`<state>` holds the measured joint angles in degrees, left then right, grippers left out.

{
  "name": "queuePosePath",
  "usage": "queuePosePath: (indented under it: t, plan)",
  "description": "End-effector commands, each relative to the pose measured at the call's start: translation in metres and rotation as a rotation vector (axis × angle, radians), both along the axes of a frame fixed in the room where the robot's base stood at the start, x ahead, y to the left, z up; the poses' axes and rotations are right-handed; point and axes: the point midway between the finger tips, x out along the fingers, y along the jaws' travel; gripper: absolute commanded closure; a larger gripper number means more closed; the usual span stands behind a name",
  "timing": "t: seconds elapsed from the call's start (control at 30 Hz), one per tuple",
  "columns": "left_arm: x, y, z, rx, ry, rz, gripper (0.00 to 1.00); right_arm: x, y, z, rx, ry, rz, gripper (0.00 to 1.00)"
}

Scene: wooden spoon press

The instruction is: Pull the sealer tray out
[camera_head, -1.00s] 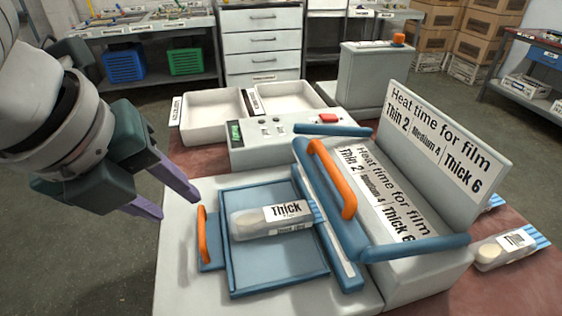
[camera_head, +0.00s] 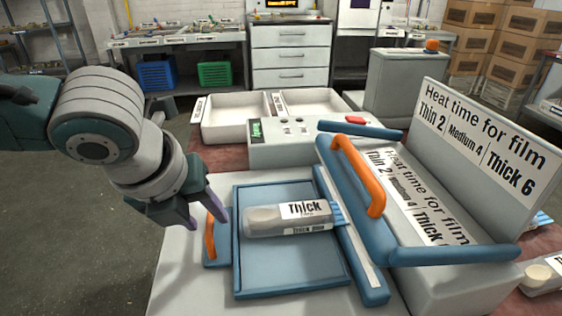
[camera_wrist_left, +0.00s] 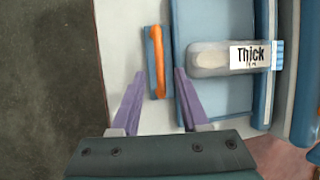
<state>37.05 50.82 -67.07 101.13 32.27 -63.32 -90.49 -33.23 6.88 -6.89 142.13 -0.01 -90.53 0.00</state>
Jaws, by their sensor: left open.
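The blue sealer tray (camera_head: 262,272) lies flat on the white work surface, left of the sealer (camera_head: 437,266). An orange handle (camera_head: 210,238) stands on a blue tab at its left edge. A clear bag labelled "Thick" (camera_head: 275,222) lies on the tray, its blue-striped end toward the sealer. My left gripper (camera_head: 207,220) is open, with its purple fingertips close to the handle's far end. My right gripper is not in view.
The sealer's raised blue frame has an orange handle (camera_head: 361,174). Behind stand a control box (camera_head: 290,150) with a red button and two white bins (camera_head: 236,122). More bags lie at the right. The white surface in front of the tray's handle is bare.

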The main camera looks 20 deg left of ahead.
Motion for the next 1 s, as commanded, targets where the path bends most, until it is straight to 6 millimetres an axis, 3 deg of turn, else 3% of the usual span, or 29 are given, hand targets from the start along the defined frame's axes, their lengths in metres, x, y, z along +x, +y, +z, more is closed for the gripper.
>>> queuePosePath:
  t: [0.23,0.63,1.0]
  plan:
    - [0.0005,-0.0003,-0.0003,-0.001,-0.001,0.0,0.56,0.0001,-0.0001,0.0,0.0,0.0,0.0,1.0]
    - [0.0004,-0.0002,-0.0002,-0.001,-0.001,0.001,1.0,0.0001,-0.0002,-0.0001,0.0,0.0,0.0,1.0]
    - [0.0003,-0.0002,-0.0001,-0.001,-0.001,0.001,1.0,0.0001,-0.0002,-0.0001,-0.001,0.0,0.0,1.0]
